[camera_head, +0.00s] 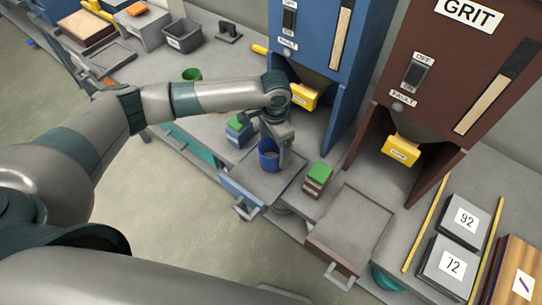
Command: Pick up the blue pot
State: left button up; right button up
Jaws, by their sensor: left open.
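The blue pot (266,160) stands upright near the middle of the head view, in front of the blue machine, on a grey tray with a blue front and a handle (262,192). Something pale shows inside the pot. My left gripper (283,158) points down at the pot's right side and hides part of that side. It is open. I cannot tell whether a finger touches the pot or reaches inside its rim. My right gripper is not in the view.
Close by are a block with a green top (319,174), another green-topped block (238,126) and an empty brown-edged tray (350,225). Behind stand the blue machine (318,70) and the brown GRIT machine (450,75), with yellow spouts. A green pot (192,74) stands farther left.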

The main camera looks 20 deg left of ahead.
aim_at(271, 155)
pick_arm(q)
jog(key=shift+a+f+p, duration=0.25)
jog(key=shift+f+p, duration=0.4)
jog(key=shift+p, duration=0.05)
jog(key=f+p, duration=0.1)
jog(key=f, duration=0.2)
jog(key=shift+a, duration=0.2)
jog(key=shift+f, duration=0.45)
jog(key=shift+c, duration=0.5)
jog(key=c, duration=1.2)
jog(key=shift+r, duration=0.2)
